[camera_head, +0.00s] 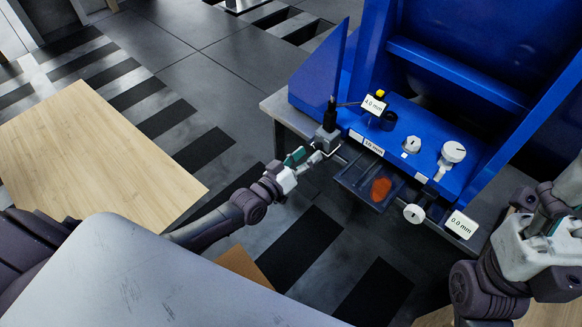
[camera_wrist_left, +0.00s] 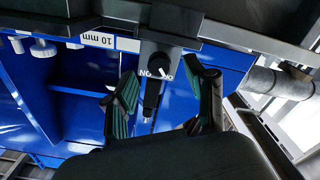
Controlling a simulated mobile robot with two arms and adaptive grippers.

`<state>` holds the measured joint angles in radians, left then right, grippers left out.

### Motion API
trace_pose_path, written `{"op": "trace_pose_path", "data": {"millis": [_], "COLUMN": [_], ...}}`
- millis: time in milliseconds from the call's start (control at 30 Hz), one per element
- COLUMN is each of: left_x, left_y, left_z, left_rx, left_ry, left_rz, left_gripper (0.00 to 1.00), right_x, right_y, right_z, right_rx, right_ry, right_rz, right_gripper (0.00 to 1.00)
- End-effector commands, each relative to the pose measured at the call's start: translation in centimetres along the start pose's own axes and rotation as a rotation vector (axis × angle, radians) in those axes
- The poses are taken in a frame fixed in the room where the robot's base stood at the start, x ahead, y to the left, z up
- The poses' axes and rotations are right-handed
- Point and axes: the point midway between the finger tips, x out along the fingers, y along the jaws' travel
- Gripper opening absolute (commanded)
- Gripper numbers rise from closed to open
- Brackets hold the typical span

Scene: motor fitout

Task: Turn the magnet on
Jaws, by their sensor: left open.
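The magnet is a grey block (camera_head: 327,137) with a dark upright post, standing at the left end of the blue machine's ledge (camera_head: 425,125). In the left wrist view the magnet's dark knob (camera_wrist_left: 159,68) shows, with white lettering beside it. Which setting the knob points to, I cannot tell. My left gripper (camera_head: 314,158) is open just in front of the magnet. In the left wrist view its two green-padded fingers (camera_wrist_left: 162,95) stand apart, either side of the magnet's post, with no clear contact. My right arm is at the right edge of the head view; its fingers are not clear.
Labels reading 4.0 mm (camera_head: 374,104), 10 mm (camera_head: 373,145) and 0.0 mm (camera_head: 461,225) mark the machine. White knobs (camera_head: 453,152) sit on the ledge. A dark tray (camera_head: 354,183) with an orange-red thing (camera_head: 381,188) hangs below. A wooden top (camera_head: 90,150) lies left.

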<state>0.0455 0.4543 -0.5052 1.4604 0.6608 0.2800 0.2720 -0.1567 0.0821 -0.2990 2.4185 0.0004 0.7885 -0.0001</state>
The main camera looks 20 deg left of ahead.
Motion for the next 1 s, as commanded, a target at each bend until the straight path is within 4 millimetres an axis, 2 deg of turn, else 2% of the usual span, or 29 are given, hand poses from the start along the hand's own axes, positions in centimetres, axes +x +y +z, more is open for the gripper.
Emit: {"op": "trace_pose_path", "data": {"millis": [200,400,600,1000], "left_x": [-5.0,-8.4,-9.7,-9.8], "left_y": [0.0,0.0,0.0,0.0], "left_z": [0.1,0.1,0.0,0.0], "left_rx": [0.0,0.0,0.001,0.001], "left_ry": [-0.004,-0.003,0.0,0.0], "left_rz": [-0.001,-0.001,0.0,0.0], "left_gripper": [0.56,0.56,0.56,0.56], "right_x": [0.0,0.0,0.0,0.0], "right_y": [0.0,0.0,0.0,0.0], "right_z": [0.0,0.0,0.0,0.0], "right_rx": [0.001,0.001,0.001,0.001], "right_ry": [0.001,0.002,0.002,0.002], "right_rz": [0.0,0.0,0.0,0.0], "right_gripper": [0.56,0.56,0.56,0.56]}}
